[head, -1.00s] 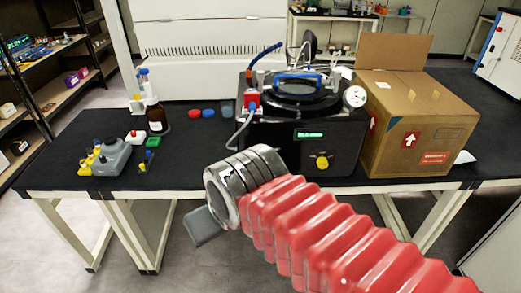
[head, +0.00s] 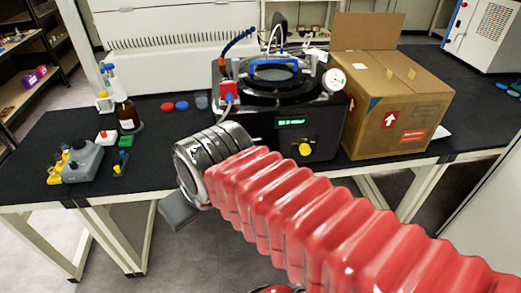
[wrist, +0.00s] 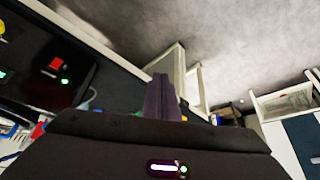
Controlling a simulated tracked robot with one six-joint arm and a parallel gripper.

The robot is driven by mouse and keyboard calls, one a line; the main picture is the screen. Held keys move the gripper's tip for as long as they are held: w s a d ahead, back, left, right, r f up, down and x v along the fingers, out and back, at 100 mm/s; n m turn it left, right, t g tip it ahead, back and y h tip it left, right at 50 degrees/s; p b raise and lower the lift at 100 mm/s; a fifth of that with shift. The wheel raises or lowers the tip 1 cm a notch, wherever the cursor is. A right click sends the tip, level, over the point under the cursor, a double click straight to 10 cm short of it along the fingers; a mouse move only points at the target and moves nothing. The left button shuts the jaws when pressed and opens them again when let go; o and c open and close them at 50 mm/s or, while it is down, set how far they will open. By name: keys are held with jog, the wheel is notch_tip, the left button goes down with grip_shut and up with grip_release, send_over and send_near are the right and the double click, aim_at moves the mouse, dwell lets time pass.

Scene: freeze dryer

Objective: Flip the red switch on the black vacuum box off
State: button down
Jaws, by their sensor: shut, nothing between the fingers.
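The black vacuum box (head: 325,118) stands on the table in the head view, with a green display (head: 291,122) and a yellow knob (head: 305,148) on its front. In the wrist view, the red switch (wrist: 57,64) is on the box's dark front face at upper left, beside a small green light (wrist: 64,82). I cannot tell the switch's position. My gripper (wrist: 162,80) is shut and empty, apart from the switch and to its right in the wrist view.
A cardboard box (head: 400,105) with an open flap stands right of the vacuum box. The front table edge and legs are close to my arm.

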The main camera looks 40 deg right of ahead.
jog(key=w+d+f+n, duration=0.1)
jog(key=d+f+n, duration=0.1)
jog(key=d, duration=0.8)
jog(key=w+d+f+n+t, duration=0.1)
jog(key=d+n, duration=0.3)
jog(key=d, duration=0.6)
jog(key=w+d+f+n+t, duration=0.1)
jog(key=w+d+f+n, duration=0.2)
jog(key=d, duration=0.8)
jog(key=shift+w+f+y, duration=0.15)
jog(key=shift+w+y, duration=0.05)
jog(key=shift+y, duration=0.1)
jog(key=w+d+f, duration=0.1)
jog(key=w+f, duration=0.6)
jog(key=w, duration=0.2)
jog(key=shift+w+d+f, duration=0.15)
jog(key=shift+w+d, duration=0.15)
jog(key=shift+d, duration=0.05)
